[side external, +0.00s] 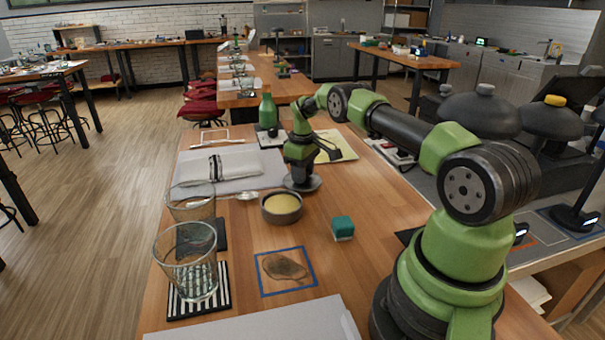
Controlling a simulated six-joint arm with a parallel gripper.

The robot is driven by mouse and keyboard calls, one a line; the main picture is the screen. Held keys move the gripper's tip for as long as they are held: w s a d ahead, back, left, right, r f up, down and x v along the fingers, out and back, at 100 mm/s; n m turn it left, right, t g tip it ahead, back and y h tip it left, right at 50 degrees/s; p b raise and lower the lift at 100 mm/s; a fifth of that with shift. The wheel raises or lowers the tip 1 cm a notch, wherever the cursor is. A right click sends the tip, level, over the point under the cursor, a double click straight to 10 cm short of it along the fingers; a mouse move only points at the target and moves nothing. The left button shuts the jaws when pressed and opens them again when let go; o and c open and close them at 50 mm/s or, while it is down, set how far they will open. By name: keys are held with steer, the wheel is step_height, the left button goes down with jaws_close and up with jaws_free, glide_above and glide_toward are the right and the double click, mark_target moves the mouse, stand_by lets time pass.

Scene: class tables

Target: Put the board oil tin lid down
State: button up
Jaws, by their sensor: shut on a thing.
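My gripper (300,172) points down behind the open tin and is shut on a dark round lid (311,185). The lid lies flat and low over the wooden table; I cannot tell whether it touches the surface. The fingertips are too small to make out clearly. The board oil tin (281,214) is a short dark round tin with pale yellow contents. It stands open on the table, just in front of and slightly left of the lid.
A spoon (247,196) and a folded cloth (220,167) lie left. A glass (186,262) stands on a striped coaster (222,302), with another glass (190,205) behind. A teal block (343,228) and a blue square outline (260,273) are nearer. A green bottle (267,111) stands behind.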

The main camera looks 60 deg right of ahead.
steer(key=shift+f, duration=0.25)
steer(key=shift+f, duration=0.15)
steer(key=o, duration=0.9)
